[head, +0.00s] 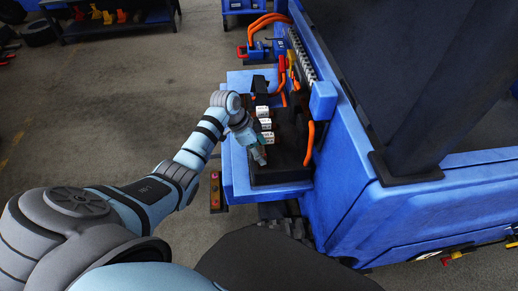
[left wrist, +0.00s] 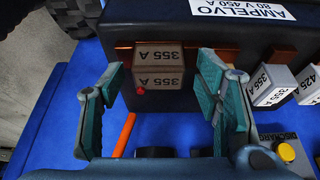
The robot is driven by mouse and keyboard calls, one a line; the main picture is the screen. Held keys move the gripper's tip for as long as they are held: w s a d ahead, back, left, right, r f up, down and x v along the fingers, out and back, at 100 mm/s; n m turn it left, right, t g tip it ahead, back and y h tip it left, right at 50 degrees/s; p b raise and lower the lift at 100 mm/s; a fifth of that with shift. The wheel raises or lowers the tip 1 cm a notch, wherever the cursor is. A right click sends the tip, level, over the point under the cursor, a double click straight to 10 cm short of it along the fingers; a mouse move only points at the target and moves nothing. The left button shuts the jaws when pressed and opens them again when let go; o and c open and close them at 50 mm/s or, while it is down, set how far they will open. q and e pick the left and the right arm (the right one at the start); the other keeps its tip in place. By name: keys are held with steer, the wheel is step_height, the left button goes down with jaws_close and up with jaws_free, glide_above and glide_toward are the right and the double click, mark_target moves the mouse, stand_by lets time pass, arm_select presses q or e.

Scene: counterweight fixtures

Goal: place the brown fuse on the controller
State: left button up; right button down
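The controller is a black box with a white AMPELVO 80 V 450 A label, seen in the left wrist view (left wrist: 150,13) and in the head view (head: 290,152). The brown fuse (left wrist: 157,68), a tan-brown block marked 355 A, sits against the controller's front between copper-coloured strips. I cannot tell whether it is fully seated. My left gripper (left wrist: 160,100) has its teal-padded fingers apart, one each side of the fuse, with gaps visible. In the head view the left gripper (head: 256,150) is at the controller's near end and partly covers the fuse. My right gripper is not in view.
An orange rod (left wrist: 123,135) and a yellow button (left wrist: 287,152) lie close by. The blue vehicle body (head: 350,165) and an orange cable (head: 309,143) border the controller's right side. The floor at left is open.

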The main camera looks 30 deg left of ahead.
arm_select(q)
steer(key=p+v, duration=0.3)
steer(key=v, duration=0.9)
steer(key=shift+r+p, duration=0.25)
steer(key=shift+p, duration=0.1)
steer(key=shift+s, duration=0.1)
